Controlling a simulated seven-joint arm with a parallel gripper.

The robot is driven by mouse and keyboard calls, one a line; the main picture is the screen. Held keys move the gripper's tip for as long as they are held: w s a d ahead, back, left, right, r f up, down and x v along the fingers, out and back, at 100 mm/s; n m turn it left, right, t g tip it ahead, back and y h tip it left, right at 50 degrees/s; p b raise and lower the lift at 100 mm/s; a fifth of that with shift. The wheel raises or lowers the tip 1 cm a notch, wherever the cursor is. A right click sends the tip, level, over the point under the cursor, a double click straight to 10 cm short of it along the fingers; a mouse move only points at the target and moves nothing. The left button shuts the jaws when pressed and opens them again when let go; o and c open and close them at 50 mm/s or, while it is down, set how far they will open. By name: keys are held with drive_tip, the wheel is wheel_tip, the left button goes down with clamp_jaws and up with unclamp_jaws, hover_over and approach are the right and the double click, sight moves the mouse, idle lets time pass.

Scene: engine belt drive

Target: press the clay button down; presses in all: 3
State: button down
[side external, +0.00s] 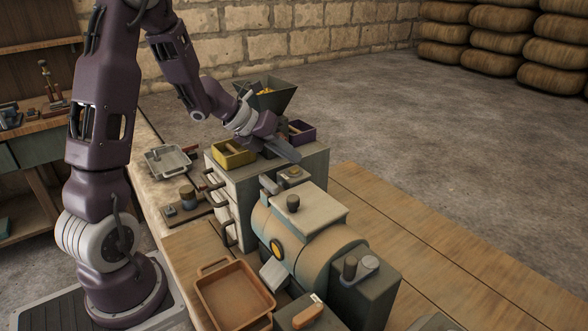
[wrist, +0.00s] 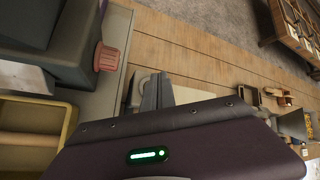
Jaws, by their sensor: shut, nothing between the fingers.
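The clay button (wrist: 108,57) shows in the wrist view as a ridged, reddish-brown knob at the foot of a dark grey housing (wrist: 70,40). My gripper's fingers (wrist: 158,92) are together and empty, to the right of the button and apart from it in the picture. In the side view my gripper (side external: 284,153) reaches over the top of the pale cabinet (side external: 240,190), just in front of the hopper (side external: 270,97). I cannot make out the button there; my gripper or the hopper seems to hide it.
A yellow tray (side external: 233,153) and a purple tray (side external: 301,132) flank my gripper. A rounded machine (side external: 310,240) with upright knobs stands in front of the cabinet. An orange tray (side external: 232,297) lies at the bottom. The wooden table (side external: 440,255) is clear at the right.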

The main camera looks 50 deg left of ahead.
sight(290, 169)
idle(0.3)
drive_tip(key=shift+f, duration=0.45)
drive_tip(key=shift+f, duration=0.4)
idle(0.4)
idle(0.4)
drive_tip(key=shift+r, duration=0.85)
drive_tip(key=shift+r, duration=2.5)
